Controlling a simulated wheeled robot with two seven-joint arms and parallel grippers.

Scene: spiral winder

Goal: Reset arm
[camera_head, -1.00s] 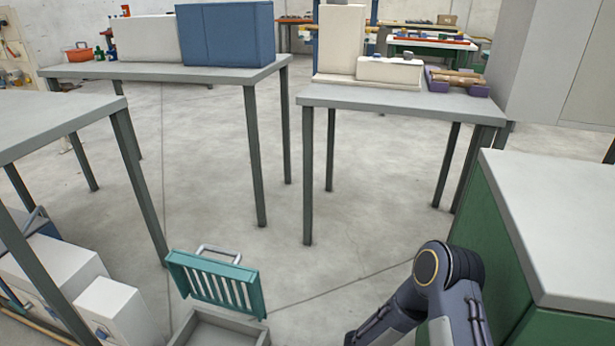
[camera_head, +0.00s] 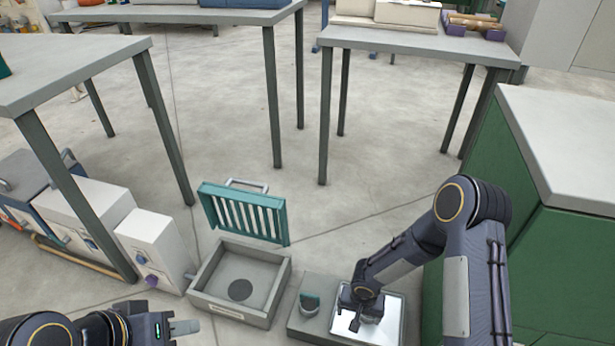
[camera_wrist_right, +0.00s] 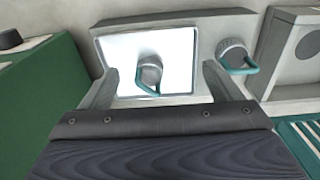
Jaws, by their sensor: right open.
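My right gripper (camera_head: 357,322) hangs over a bright white panel (camera_head: 392,318) set in a grey base. In the right wrist view my right gripper (camera_wrist_right: 160,72) is open, its fingers wide apart. A metal knob with a teal handle (camera_wrist_right: 150,72) shows between the fingers, over the panel (camera_wrist_right: 183,50); the fingers look clear of it. A second teal-handled knob (camera_wrist_right: 233,52) sits beside the panel and also shows in the head view (camera_head: 309,303). My left gripper (camera_head: 185,328) is at the bottom left of the head view, seen edge-on, with nothing visible in it.
A grey box (camera_head: 225,309) with its teal slatted lid (camera_head: 246,215) raised stands left of the panel. A white box (camera_head: 150,245) is further left. A green cabinet (camera_head: 565,255) flanks my right arm. Grey tables stand left and behind; the floor between is clear.

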